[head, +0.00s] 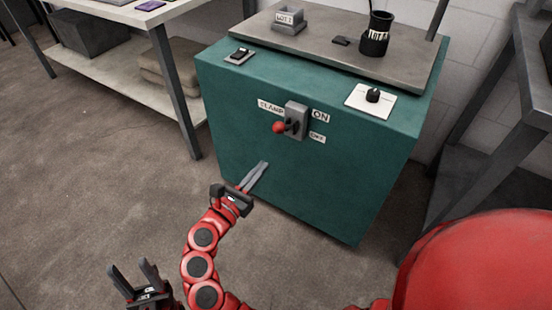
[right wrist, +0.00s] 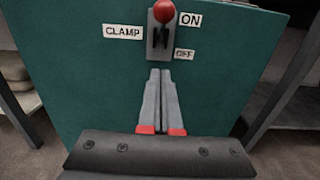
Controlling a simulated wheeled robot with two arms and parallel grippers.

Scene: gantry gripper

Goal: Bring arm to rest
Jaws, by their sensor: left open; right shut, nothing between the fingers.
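My right gripper (head: 264,165) is shut and empty in front of the green cabinet (head: 330,190), below the clamp switch. In the right wrist view its closed fingers (right wrist: 160,74) point up toward the switch plate (right wrist: 160,40), apart from the red knob (right wrist: 163,12). The switch (head: 297,118) has a red-knobbed lever (head: 279,127) and CLAMP, ON and OFF labels. In the right wrist view the knob is at the plate's top, beside the ON label (right wrist: 191,19). My left gripper (head: 131,266) is open and empty, low at the left above the floor.
The cabinet top carries a grey LOT 1 box (head: 289,20), a black cup (head: 375,36), a rocker switch (head: 239,56) and a dial on a white plate (head: 371,99). A table (head: 125,14) stands at the left, a dark rack (head: 500,130) at the right. Floor at the left is clear.

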